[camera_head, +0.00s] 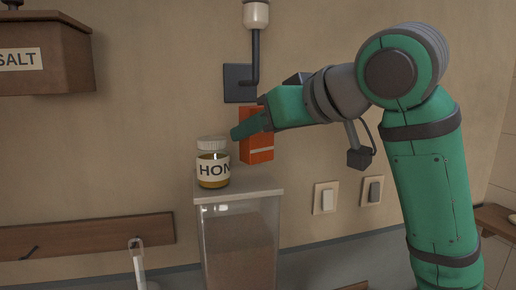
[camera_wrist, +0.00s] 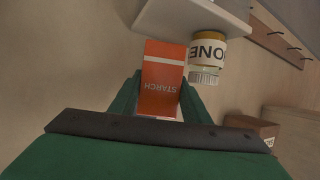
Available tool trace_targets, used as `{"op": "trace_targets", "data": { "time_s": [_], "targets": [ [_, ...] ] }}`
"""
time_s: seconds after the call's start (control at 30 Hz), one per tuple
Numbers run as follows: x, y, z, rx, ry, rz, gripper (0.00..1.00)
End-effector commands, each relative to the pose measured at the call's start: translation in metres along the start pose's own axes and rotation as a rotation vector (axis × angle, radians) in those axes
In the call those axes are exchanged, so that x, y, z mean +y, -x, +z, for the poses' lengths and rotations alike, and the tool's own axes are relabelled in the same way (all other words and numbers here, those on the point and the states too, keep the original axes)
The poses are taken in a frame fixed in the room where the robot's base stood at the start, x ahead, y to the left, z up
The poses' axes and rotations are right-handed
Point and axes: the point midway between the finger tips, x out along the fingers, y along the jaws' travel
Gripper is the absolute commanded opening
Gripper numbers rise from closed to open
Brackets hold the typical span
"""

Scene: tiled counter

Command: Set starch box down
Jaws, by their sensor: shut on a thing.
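The starch box (camera_head: 258,150) is orange with a pale band and is held by my gripper (camera_head: 252,127). In the wrist view the starch box (camera_wrist: 160,80) sits between the two green fingers of my gripper (camera_wrist: 160,95), with its STARCH label upside down. In the head view its lower end appears just above the back edge of the pale top of a clear container (camera_head: 262,187). I cannot tell whether it touches that top. My gripper partly hides the box's upper part.
A honey jar (camera_head: 213,172) with a white lid stands on the left of the container's top, close beside the box. A wall lamp or pipe fitting (camera_head: 240,84) is behind my gripper. A wooden salt box (camera_head: 45,60) hangs at the upper left. Wall switches (camera_head: 326,198) are at the right.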

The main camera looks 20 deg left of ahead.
Motion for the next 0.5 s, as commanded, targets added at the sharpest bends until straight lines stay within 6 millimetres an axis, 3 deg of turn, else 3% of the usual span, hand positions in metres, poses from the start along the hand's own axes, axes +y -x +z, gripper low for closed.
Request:
{"op": "trace_targets", "data": {
  "time_s": [0.3, 0.5],
  "targets": [
    [0.001, -0.013, 0.029, 0.0, -0.001, 0.0, 0.17],
    [0.0, -0.014, 0.032, 0.001, 0.0, 0.0, 0.17]
  ]
}}
